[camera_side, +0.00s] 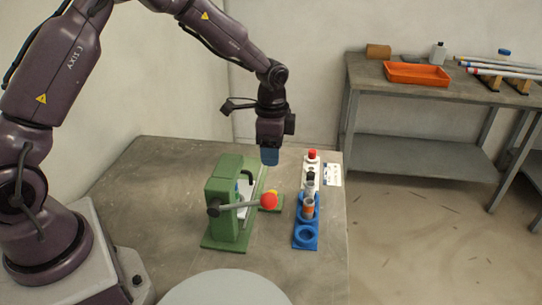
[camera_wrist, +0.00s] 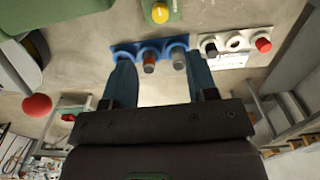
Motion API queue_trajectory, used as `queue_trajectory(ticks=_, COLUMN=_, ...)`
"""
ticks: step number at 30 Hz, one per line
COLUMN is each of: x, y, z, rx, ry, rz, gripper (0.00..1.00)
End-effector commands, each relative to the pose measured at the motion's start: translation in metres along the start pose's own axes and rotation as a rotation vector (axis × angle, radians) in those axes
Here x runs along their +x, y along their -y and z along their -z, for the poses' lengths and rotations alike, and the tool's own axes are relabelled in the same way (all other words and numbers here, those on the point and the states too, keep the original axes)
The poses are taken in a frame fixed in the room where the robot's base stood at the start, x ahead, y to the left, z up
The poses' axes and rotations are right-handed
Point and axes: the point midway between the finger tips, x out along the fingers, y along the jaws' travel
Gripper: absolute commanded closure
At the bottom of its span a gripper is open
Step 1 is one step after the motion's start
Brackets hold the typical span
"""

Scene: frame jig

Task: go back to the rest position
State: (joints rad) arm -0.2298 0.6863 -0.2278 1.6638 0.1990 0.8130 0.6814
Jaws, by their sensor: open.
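My gripper (camera_side: 270,156) hangs over the back of the grey table (camera_side: 150,190), fingers pointing down. In the wrist view its two blue fingers (camera_wrist: 160,82) are spread apart, with nothing between the tips. The green frame jig (camera_side: 228,205) stands to its left and nearer the side camera. The jig's grey lever ends in a red ball (camera_side: 269,201), also seen in the wrist view (camera_wrist: 37,105). A blue holder (camera_side: 306,229) stands on the right of the table, below and apart from my gripper. It holds small cylindrical parts; its front ring looks empty.
A white holder (camera_wrist: 222,42) with a red-topped part (camera_side: 312,155) stands behind the blue one. A yellow knob (camera_wrist: 160,12) on a green base is beside the jig. A bench (camera_side: 440,95) with an orange tray (camera_side: 417,74) is at the right. The table's left is clear.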

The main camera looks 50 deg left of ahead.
Motion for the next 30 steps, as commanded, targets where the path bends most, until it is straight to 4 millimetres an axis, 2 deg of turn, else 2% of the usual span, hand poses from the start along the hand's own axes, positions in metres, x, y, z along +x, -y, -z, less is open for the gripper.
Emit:
queue_trajectory(ticks=4, x=-0.029, y=-0.007, z=-0.004, rx=-0.038, ry=-0.013, rz=0.038, gripper=0.47)
queue_trajectory(ticks=8, x=-0.080, y=-0.026, z=-0.018, rx=-0.124, ry=-0.041, rz=0.100, gripper=0.47)
queue_trajectory(ticks=12, x=-0.131, y=-0.056, z=-0.042, rx=-0.249, ry=-0.095, rz=0.162, gripper=0.47)
queue_trajectory(ticks=18, x=-0.182, y=-0.104, z=-0.084, rx=-0.434, ry=-0.205, rz=0.217, gripper=0.47)
queue_trajectory(ticks=24, x=-0.204, y=-0.153, z=-0.126, rx=-0.609, ry=-0.341, rz=0.224, gripper=0.47)
queue_trajectory(ticks=30, x=-0.205, y=-0.183, z=-0.152, rx=-0.720, ry=-0.439, rz=0.199, gripper=0.47)
